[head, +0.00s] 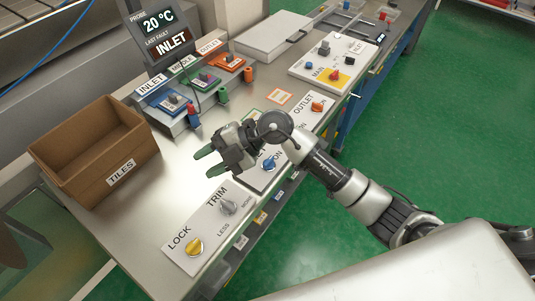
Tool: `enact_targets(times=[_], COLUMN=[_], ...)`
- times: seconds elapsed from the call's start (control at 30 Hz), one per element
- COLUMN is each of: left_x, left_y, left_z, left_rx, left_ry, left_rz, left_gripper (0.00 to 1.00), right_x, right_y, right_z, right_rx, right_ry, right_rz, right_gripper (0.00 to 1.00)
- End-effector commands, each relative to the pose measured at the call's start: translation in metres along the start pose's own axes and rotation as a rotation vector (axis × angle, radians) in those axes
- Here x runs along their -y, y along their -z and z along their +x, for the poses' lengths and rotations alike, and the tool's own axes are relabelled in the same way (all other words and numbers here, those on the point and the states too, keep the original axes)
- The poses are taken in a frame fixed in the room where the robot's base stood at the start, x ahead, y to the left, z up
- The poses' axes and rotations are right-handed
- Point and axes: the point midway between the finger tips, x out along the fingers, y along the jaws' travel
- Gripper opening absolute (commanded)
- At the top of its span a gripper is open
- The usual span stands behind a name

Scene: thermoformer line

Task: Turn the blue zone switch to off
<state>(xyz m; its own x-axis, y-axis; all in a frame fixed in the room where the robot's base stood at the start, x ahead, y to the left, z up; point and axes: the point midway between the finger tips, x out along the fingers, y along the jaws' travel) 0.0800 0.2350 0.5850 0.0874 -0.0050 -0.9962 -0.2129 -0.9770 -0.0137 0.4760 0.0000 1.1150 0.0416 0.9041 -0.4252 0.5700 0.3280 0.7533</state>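The blue zone switch (268,164) is a blue knob on a white panel (256,182) along the front of the bench. The word ON shows beside it; its other lettering is partly covered. My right gripper (208,162) is above the bench to the left of the blue switch, its green-tipped fingers apart and empty. The gripper body and wrist pass over the panel and hide part of it just behind the blue switch. An orange switch (317,107) marked OUTLET sits on the same panel row. My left gripper is not in view.
A panel with a yellow LOCK knob (194,246) and a grey TRIM knob (228,207) lies nearer. Coloured INLET, MIDDLE and OUTLET modules stand behind, under a display (162,38) reading 20 °C and INLET. A MAIN panel (318,70) lies farther right.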

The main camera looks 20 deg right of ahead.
Motion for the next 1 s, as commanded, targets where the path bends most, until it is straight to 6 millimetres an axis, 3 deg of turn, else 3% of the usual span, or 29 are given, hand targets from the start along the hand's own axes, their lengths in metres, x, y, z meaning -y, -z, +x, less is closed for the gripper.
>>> enact_targets(times=[0.1, 0.2, 0.3, 0.43, 0.67, 1.0], left_x=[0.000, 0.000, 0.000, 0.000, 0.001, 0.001], left_y=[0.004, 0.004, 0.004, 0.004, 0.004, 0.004], left_z=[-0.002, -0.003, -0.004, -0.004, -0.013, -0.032], left_rx=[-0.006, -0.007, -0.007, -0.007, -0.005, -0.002], left_ry=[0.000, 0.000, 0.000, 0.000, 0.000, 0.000], left_rz=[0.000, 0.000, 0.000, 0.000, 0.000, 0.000], left_gripper=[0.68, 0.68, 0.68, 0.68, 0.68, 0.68], right_x=[0.019, 0.028, 0.030, 0.030, 0.044, 0.092], right_y=[-0.033, -0.058, -0.073, -0.081, -0.090, -0.121], right_z=[-0.027, -0.063, -0.096, -0.122, -0.121, -0.093], right_rx=[0.205, 0.410, 0.588, 0.725, 0.755, 0.752], right_ry=[0.364, 0.596, 0.743, 0.833, 0.856, 0.856], right_rz=[0.022, 0.091, 0.164, 0.231, 0.252, 0.249], right_gripper=[0.38, 0.38, 0.38, 0.38, 0.38, 0.38])
